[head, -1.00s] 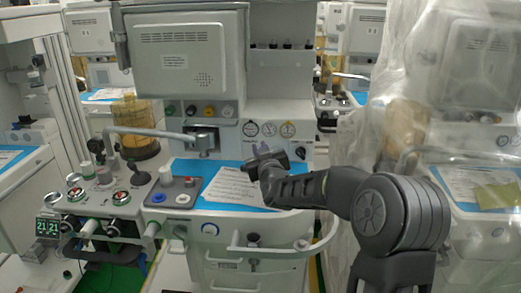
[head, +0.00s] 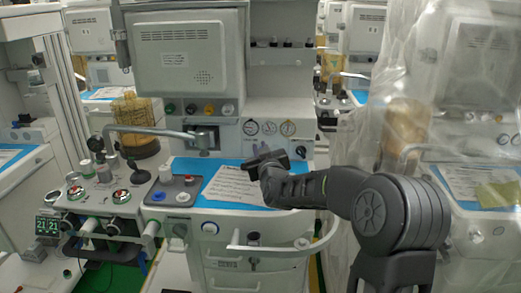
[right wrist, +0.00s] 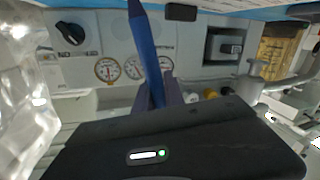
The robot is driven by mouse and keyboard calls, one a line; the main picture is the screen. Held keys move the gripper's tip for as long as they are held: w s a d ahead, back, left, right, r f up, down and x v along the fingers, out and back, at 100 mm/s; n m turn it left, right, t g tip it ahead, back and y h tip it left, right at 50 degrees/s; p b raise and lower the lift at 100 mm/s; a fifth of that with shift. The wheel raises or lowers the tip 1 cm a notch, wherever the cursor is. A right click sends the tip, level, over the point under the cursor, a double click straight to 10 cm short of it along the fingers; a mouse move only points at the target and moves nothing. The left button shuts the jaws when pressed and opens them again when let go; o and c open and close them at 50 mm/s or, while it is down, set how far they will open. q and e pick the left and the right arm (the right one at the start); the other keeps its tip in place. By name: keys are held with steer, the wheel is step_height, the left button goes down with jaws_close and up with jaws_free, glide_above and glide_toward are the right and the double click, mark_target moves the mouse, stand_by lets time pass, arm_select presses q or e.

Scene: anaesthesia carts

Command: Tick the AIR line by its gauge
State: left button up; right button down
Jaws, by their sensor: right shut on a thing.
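A printed checklist sheet (head: 233,187) lies on the blue mat (head: 190,166) on the anaesthesia machine's worktop. Its lines are too small to read. Three round gauges (head: 269,128) sit in a row on the panel behind it; they also show in the right wrist view (right wrist: 133,69). My right gripper (head: 261,149) is over the far right part of the sheet, below the gauges. In the right wrist view it is shut on a blue pen (right wrist: 147,50). The pen's tip against the paper cannot be made out. My left gripper is not in view.
A grey jointed arm (head: 155,132) reaches across the worktop's left side. A curved white rail (head: 275,250) runs along the front. Clear plastic sheeting (head: 390,100) drapes the machine at right.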

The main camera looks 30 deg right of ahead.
steer(key=shift+f+b, duration=0.3)
steer(key=shift+f, duration=0.1)
steer(key=shift+s+d+b, duration=0.3)
steer(key=shift+s+b, duration=0.05)
steer(key=shift+b, duration=0.4)
stand_by(1.9)
stand_by(0.4)
step_height(320, 180, up, 7)
steer(key=p, duration=0.5)
